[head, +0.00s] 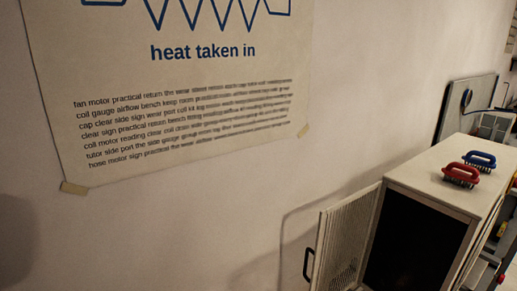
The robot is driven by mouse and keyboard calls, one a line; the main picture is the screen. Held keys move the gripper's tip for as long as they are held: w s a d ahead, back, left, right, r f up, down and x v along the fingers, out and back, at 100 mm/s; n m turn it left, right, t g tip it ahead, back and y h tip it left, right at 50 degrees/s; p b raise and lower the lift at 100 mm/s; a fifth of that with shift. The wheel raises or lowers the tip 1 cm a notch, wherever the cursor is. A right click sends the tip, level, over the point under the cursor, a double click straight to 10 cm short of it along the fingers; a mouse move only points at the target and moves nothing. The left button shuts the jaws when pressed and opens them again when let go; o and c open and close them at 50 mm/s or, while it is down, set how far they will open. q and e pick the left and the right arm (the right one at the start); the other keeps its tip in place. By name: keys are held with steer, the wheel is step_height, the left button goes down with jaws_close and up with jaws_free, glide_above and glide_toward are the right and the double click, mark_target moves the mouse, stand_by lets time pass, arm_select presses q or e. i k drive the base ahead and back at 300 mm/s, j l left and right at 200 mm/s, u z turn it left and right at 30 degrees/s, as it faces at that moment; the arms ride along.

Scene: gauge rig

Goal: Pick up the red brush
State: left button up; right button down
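The red brush (461,174) lies bristles down on the top of a pale metal cabinet (428,170) at the right of the head view. It has a red handle and dark bristles. A similar blue brush (480,159) lies just behind it on the same top, close beside it. Neither of my grippers shows in the head view, and nothing holds the red brush.
The cabinet's mesh door (343,240) stands open to the left, with a dark handle; the interior is dark. Behind the cabinet is a grey panel (466,100). A poster (180,100) hangs on the wall. Blurred equipment lies at the right edge.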

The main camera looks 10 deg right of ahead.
mark_target(474, 179)
steer(key=z, duration=1.7)
